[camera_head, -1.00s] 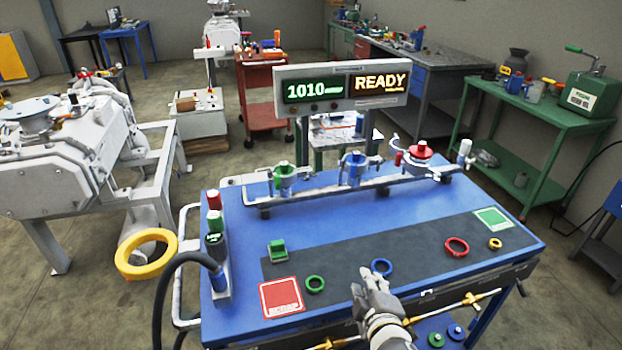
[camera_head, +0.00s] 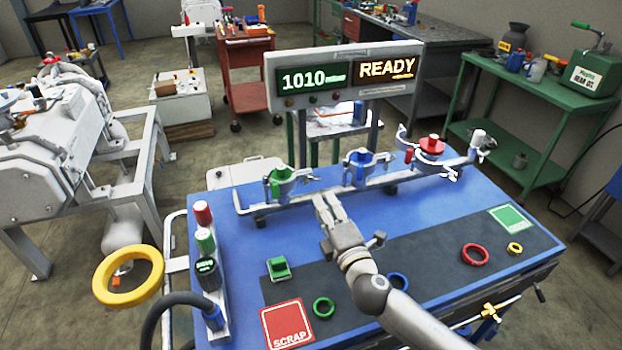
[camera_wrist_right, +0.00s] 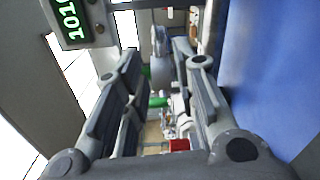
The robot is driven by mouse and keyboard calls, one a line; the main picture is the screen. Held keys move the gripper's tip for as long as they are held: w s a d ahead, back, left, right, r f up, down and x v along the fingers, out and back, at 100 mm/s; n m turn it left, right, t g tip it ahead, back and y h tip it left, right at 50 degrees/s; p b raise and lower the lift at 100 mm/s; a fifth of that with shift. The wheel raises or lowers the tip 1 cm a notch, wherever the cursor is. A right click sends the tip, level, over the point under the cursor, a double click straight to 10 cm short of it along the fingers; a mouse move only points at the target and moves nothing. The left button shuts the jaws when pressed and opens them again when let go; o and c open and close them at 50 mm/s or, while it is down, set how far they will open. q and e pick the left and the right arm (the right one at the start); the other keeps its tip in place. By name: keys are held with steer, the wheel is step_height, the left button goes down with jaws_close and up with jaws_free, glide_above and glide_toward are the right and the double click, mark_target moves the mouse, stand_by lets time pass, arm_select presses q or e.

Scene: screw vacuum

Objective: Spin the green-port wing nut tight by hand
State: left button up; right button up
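The green port (camera_head: 281,184) stands at the left end of the pipe manifold on the blue bench, with a green cap and a metal clamp around it. Its small wing nut (camera_head: 307,175) seems to stick out on the clamp's right side. My right gripper (camera_head: 327,203) is just right of and in front of the port, apart from it. In the right wrist view its fingers (camera_wrist_right: 158,60) are spread, with a gap between them. A blurred grey part and a green piece show beyond that gap; I cannot tell which parts they are. My left gripper is not in view.
The blue port (camera_head: 360,166) and red port (camera_head: 430,149) stand farther right on the manifold. A display (camera_head: 345,76) reads 1010 and READY. A signal tower (camera_head: 206,247) stands left.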

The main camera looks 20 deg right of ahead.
mark_target(313, 182)
steer(key=w, duration=0.7)
steer(key=shift+a+r+p, duration=0.1)
steer(key=shift+p, duration=0.3)
steer(key=shift+w, duration=1.05)
steer(key=shift+c, duration=0.3)
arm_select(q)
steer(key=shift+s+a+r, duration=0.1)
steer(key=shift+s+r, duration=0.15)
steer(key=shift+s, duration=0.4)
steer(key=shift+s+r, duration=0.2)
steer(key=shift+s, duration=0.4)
arm_select(e)
jaws_close()
